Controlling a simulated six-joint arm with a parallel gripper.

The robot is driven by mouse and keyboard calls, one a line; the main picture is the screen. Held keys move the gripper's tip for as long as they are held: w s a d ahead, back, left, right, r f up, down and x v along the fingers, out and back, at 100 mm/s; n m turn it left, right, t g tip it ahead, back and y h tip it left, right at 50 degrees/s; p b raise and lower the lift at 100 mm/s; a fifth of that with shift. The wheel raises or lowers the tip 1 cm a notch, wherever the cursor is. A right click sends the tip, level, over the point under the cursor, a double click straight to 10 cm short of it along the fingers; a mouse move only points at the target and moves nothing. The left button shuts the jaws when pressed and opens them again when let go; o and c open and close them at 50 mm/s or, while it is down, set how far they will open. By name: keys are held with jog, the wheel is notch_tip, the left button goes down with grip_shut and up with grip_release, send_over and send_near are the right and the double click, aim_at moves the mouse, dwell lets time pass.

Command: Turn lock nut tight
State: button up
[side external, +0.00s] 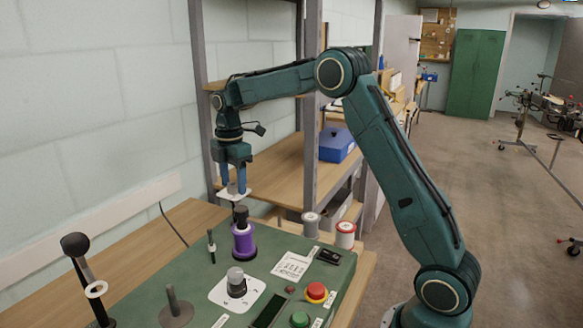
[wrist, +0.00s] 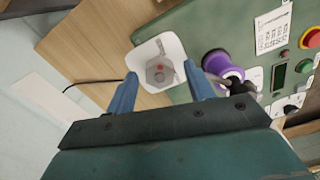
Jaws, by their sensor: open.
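My gripper (side external: 233,187) points down in the side view, its blue fingers ending at a white plate (side external: 236,195). In the wrist view its fingers (wrist: 162,80) are spread wide, apart on either side. Between them shows the rounded white plate (wrist: 172,42), with a grey hexagonal piece that looks like a nut (wrist: 158,76) bearing a red mark at its middle. The nut is not distinct in the side view. Neither finger clearly touches it. A purple spool (side external: 243,242) with a black top stands on the green panel below the gripper; it also shows in the wrist view (wrist: 211,64).
The green panel (side external: 200,282) carries a grey knob (side external: 236,281) on a white pad, a red button (side external: 316,291) and a green button (side external: 299,319). A black-topped lever (side external: 75,245) rises at left. Shelf uprights (side external: 311,110) and a blue box (side external: 337,144) stand behind.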

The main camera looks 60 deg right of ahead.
jog(key=c, duration=1)
jog(key=shift+m, duration=0.5)
jog(key=m, duration=0.3)
jog(key=shift+m, duration=0.4)
jog(key=m, duration=1.2)
jog(key=shift+m, duration=0.3)
jog(key=m, duration=0.6)
jog(key=shift+m, duration=0.3)
jog(key=shift+o, duration=0.2)
